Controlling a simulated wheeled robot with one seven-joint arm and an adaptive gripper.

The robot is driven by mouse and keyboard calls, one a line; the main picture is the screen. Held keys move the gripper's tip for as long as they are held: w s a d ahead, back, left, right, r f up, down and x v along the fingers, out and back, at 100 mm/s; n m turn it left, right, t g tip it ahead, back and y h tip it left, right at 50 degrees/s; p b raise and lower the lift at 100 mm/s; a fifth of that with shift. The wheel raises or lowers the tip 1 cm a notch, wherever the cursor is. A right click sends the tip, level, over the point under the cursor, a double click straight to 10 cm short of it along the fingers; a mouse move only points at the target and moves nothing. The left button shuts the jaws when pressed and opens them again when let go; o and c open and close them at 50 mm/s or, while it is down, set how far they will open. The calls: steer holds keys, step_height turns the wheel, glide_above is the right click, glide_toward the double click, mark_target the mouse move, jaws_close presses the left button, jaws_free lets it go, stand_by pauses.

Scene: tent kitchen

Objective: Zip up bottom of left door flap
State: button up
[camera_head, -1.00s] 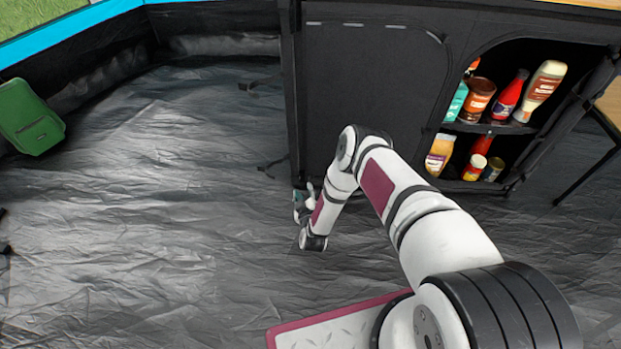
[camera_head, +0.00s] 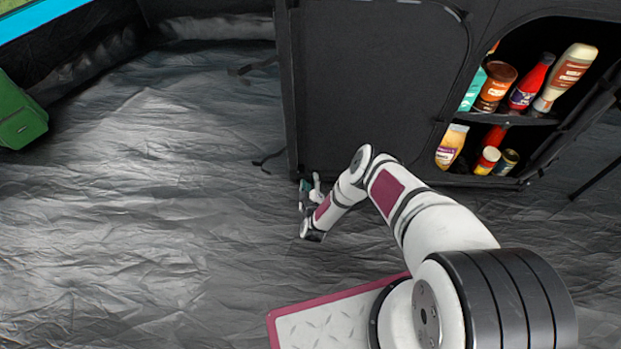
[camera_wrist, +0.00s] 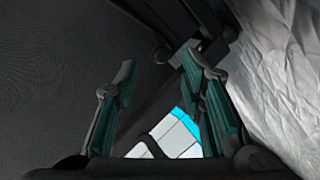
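The left door flap (camera_head: 380,80) is a dark panel covering the left half of the black fabric cabinet's front. A seam curves around its upper right corner. My gripper (camera_head: 306,193) is low, at the cabinet's bottom left corner, close to the floor. In the wrist view my gripper (camera_wrist: 162,90) shows two teal-padded fingers standing apart, with no object clearly held between them. Dark fabric (camera_wrist: 60,70) fills the left of that view, and a dark frame corner lies just beyond the fingertips. I cannot make out a zipper pull in either view.
The cabinet's right compartment is open, with bottles and jars such as a red bottle (camera_head: 531,82) on its shelf (camera_head: 510,119). A green case (camera_head: 20,112) stands at the far left. The wrinkled grey floor (camera_head: 130,210) left of the cabinet is mostly clear.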

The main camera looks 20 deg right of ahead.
mark_target(311, 174)
steer(key=shift+b+x, duration=1)
steer(key=shift+x, duration=1.3)
jaws_close()
